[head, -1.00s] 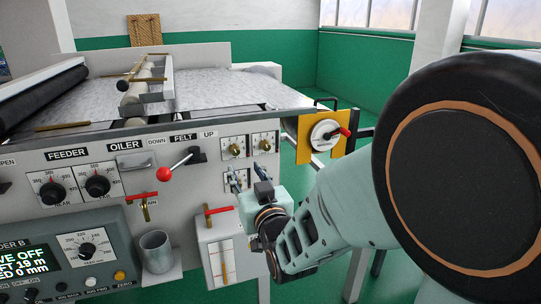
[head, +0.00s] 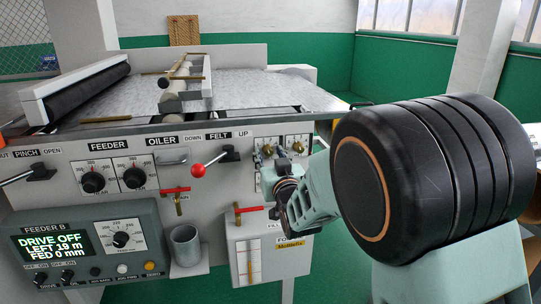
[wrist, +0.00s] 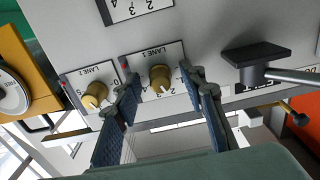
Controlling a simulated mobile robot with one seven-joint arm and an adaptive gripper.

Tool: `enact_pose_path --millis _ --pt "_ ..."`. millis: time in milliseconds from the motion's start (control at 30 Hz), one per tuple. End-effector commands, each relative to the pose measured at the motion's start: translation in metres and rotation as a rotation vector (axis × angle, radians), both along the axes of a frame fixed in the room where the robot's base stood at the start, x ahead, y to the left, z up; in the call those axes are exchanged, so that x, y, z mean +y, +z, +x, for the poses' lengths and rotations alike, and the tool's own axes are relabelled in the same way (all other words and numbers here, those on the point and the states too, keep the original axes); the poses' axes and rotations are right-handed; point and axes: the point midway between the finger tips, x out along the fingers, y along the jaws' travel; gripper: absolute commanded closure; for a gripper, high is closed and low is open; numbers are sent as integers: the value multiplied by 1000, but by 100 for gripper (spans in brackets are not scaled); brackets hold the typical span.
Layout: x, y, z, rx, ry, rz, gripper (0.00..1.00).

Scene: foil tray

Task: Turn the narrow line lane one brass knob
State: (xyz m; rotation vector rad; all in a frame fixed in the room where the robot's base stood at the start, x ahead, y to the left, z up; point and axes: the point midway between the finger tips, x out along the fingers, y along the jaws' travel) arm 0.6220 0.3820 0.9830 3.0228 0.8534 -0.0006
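The lane 1 brass knob (wrist: 160,78) sits on a white numbered plate in the wrist view. My open gripper (wrist: 163,90) faces it, one blue-padded finger on each side, with a visible gap to each. How far the tips are from the panel I cannot tell. The lane 2 brass knob (wrist: 96,95) is outside the fingers, to the left. In the head view the lane 1 knob (head: 267,151) is the left one of the pair, and the lane 2 knob (head: 298,147) is on the right. My gripper (head: 277,168) is just below them, partly hidden by its own wrist.
A red-knobbed felt lever (head: 198,170) is left of the lane knobs. A red-handled valve (head: 248,209) and a white gauge box (head: 268,255) are below. The feeder display (head: 52,245) reads drive off. A yellow plate with a round dial (wrist: 14,95) lies beyond lane 2.

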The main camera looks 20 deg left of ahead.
Motion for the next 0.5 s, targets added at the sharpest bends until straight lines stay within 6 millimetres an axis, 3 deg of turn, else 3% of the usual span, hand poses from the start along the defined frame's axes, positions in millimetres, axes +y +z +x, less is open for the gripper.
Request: enact_pose_path --millis 133,500 --pt "0 0 0 0 0 0 63" --pt "0 0 0 -1 0 1 100"
